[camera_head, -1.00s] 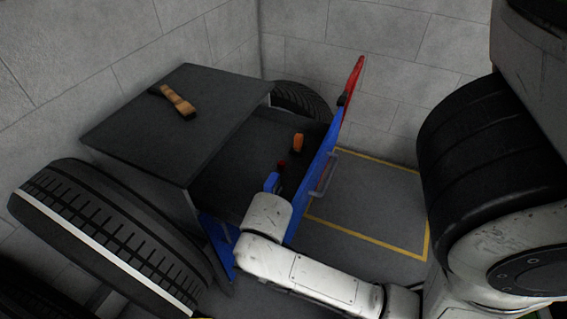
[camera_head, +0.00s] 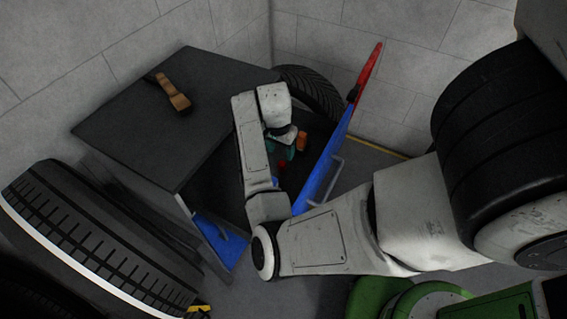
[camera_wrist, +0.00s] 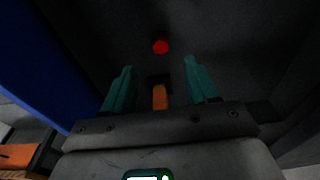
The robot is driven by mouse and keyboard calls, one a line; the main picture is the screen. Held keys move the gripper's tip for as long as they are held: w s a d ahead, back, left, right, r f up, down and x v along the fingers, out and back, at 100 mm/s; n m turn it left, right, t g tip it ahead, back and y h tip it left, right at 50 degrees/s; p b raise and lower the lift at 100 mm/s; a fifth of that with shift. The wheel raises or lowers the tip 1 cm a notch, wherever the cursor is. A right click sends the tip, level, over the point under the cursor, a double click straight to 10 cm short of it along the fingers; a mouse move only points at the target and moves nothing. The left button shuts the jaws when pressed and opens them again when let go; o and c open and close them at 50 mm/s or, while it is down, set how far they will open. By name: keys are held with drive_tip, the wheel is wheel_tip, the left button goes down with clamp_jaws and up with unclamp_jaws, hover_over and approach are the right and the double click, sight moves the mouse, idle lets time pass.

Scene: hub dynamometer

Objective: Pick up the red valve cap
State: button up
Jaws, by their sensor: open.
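The red valve cap (camera_wrist: 160,46) is a small round red piece on a dark surface in the wrist view, beyond my fingertips and roughly centred between them. In the head view it shows as a small red spot (camera_head: 283,164) inside the dark recess, just below my gripper. My gripper (camera_wrist: 159,78) is open, with two teal fingers apart and not touching the cap. In the head view my gripper (camera_head: 279,150) reaches down into the recess, partly hidden by my wrist.
An orange piece (camera_head: 302,141) stands close beside my gripper; an orange piece with a dark end (camera_wrist: 160,97) shows between the fingers. A blue panel (camera_head: 322,165) bounds the recess at right. A dark tabletop (camera_head: 130,125) bears a wooden-handled tool (camera_head: 174,92). Tyres stand around.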

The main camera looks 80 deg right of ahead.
sight(282, 164)
drive_tip(key=shift+d+f+p, duration=0.15)
drive_tip(key=shift+d+f, duration=0.05)
drive_tip(key=shift+f, duration=1.95)
drive_tip(key=shift+d+f+p, duration=0.15)
drive_tip(key=shift+d+f, duration=0.05)
drive_tip(key=shift+f, duration=1.95)
clamp_jaws()
